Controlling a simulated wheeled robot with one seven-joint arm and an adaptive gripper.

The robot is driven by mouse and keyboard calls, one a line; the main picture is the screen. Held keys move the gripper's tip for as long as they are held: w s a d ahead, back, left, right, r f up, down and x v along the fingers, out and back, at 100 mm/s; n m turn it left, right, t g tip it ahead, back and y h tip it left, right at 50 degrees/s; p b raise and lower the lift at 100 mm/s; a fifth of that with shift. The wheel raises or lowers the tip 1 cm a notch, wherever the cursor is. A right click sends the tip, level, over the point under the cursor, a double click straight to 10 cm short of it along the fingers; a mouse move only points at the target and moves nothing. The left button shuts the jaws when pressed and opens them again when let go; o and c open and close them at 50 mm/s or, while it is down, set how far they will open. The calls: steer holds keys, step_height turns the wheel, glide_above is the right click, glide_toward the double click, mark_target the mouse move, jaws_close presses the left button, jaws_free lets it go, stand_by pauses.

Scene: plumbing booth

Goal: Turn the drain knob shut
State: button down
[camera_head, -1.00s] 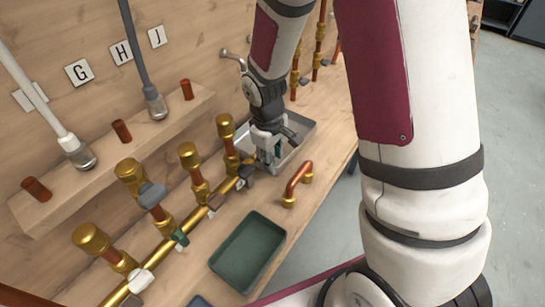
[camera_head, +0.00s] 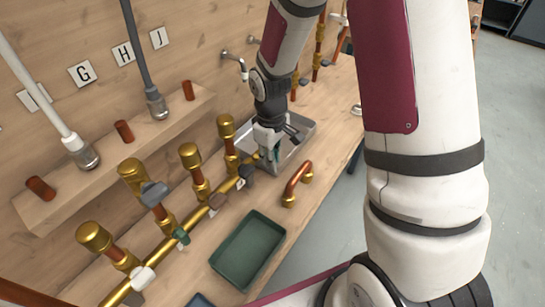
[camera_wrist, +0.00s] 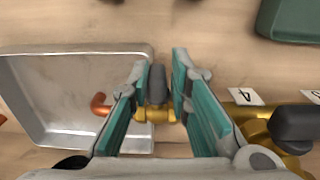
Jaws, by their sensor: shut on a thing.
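In the wrist view, the drain knob (camera_wrist: 157,86) is a dark grey handle on a brass valve (camera_wrist: 157,115) at the end of the brass pipe. A short copper outlet (camera_wrist: 100,103) points from it over the metal tray (camera_wrist: 80,135). My gripper (camera_wrist: 160,80) has its two teal-padded fingers on either side of the knob, shut on it. In the head view my gripper (camera_head: 270,153) points down by the tray's near left side, and it hides the knob there.
Another dark grey valve handle (camera_wrist: 292,122) sits close by, right of a tag marked 4 (camera_wrist: 246,96). Upright capped pipes (camera_head: 190,160) line the brass manifold.

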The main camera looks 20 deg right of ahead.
steer(key=shift+w+d, duration=0.2)
steer(key=shift+d, duration=0.1)
steer(key=c, duration=1.6)
jaws_free()
steer(key=shift+y, duration=0.3)
steer(key=shift+r, duration=0.1)
steer(key=shift+a+r, duration=0.1)
steer(key=shift+r, duration=0.25)
step_height(320, 180, up, 11)
steer(key=shift+r, duration=0.1)
